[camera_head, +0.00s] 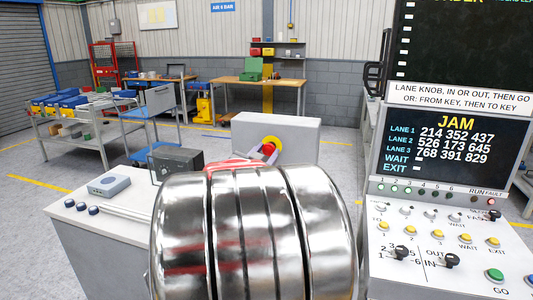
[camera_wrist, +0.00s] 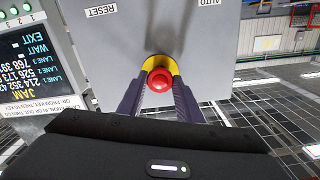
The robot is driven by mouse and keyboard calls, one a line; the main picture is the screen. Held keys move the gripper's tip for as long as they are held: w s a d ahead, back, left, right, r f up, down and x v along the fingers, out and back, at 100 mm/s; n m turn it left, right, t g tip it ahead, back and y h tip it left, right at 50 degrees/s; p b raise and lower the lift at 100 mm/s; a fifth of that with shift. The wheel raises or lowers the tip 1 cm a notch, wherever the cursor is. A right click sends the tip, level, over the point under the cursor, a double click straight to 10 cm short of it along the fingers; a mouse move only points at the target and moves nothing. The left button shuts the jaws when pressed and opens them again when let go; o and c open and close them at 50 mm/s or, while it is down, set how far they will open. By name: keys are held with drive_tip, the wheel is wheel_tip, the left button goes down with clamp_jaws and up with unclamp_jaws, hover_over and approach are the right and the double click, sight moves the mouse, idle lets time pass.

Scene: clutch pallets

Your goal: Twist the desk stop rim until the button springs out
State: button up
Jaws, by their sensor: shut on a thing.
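The desk stop is a red button with a yellow surround on the face of a grey box. In the wrist view the red button (camera_wrist: 159,81) sits between my fingertips, with the yellow surround (camera_wrist: 157,63) just behind it. My gripper (camera_wrist: 160,84) is shut on the desk stop, one finger on each side. In the head view the yellow surround (camera_head: 273,143) and a bit of red show on the grey box (camera_head: 300,132), partly behind my gripper (camera_head: 268,152). My shiny arm link hides much of the box's lower front. I cannot tell whether the button is in or out.
A control desk (camera_head: 445,240) with knobs, buttons and a JAM screen (camera_head: 445,145) stands at the right. A bench (camera_head: 85,225) at the left holds a small grey device (camera_head: 109,187) and a dark box (camera_head: 178,164). RESET and AUTO labels flank the stop.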

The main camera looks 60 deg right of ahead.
drive_tip(key=m, duration=0.6)
idle(0.5)
drive_tip(key=o, duration=1)
drive_tip(key=shift+o, duration=0.2)
drive_tip(key=shift+a, duration=0.1)
drive_tip(key=s+a, duration=0.2)
drive_tip(key=a, duration=1.1)
drive_tip(key=shift+a, duration=0.2)
drive_tip(key=shift+s, duration=0.1)
